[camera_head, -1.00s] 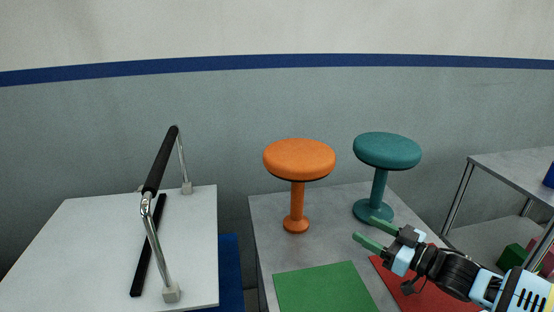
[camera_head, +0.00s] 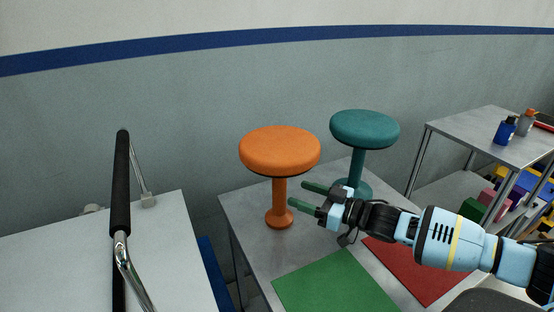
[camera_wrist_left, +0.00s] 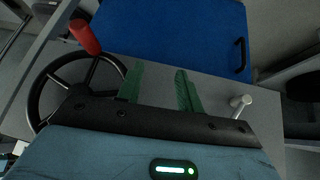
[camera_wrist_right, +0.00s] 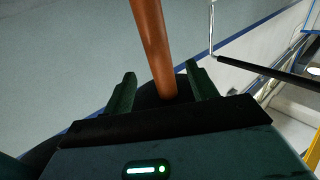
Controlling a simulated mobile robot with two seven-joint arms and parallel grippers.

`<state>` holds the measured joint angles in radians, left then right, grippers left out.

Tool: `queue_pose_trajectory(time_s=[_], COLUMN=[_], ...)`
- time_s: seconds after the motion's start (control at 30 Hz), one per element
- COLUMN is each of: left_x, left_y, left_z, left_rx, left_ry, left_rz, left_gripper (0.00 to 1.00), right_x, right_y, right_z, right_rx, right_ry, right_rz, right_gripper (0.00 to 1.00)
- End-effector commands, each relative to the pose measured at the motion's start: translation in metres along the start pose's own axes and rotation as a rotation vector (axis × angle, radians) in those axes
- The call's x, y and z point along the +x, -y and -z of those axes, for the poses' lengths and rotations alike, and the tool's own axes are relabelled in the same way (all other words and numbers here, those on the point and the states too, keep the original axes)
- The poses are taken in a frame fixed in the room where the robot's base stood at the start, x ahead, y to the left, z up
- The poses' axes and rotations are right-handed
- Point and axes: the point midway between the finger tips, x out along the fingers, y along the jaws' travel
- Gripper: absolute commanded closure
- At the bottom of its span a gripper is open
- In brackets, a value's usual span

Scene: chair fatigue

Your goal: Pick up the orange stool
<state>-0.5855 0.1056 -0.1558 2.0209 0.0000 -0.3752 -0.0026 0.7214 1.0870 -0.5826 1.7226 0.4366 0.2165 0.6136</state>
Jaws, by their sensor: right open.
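The orange stool (camera_head: 279,150) stands upright on a grey table, with a round padded seat, thin stem and small round base. My right gripper (camera_head: 297,194) is open, its green fingers pointing at the stem from the right, below the seat. In the right wrist view the stem (camera_wrist_right: 152,40) lines up with the gap between the open fingers (camera_wrist_right: 160,70); the head view shows the fingertips close to the stem, and contact cannot be told. My left gripper (camera_wrist_left: 159,70) is open and empty in the left wrist view, and is not in the head view.
A teal stool (camera_head: 364,130) stands just behind my right gripper. Green (camera_head: 335,284) and red (camera_head: 420,272) mats lie in front. A white table with a black-gripped rail (camera_head: 121,180) is at left. A handwheel (camera_wrist_left: 75,85) with a red knob is near my left gripper.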

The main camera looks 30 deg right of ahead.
Motion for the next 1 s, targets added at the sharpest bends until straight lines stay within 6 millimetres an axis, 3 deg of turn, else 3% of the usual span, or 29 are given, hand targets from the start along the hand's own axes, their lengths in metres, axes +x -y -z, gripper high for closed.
queue_pose_trajectory(time_s=[0.2,0.57,1.0], left_x=[-0.001,-0.001,-0.003], left_y=[-0.001,-0.001,0.000], left_z=[0.000,0.001,0.005], left_rx=[-0.001,-0.001,0.000], left_ry=[0.001,-0.001,-0.009], left_rz=[-0.001,0.000,0.001], left_gripper=[0.64,0.64,0.64], right_x=[0.018,0.027,0.072], right_y=[0.000,-0.001,-0.002], right_z=[0.002,0.002,0.004], right_rx=[0.000,-0.001,-0.001], right_ry=[-0.004,-0.002,-0.002], right_rz=[0.001,0.000,0.000], right_gripper=[0.42,0.42,0.42])
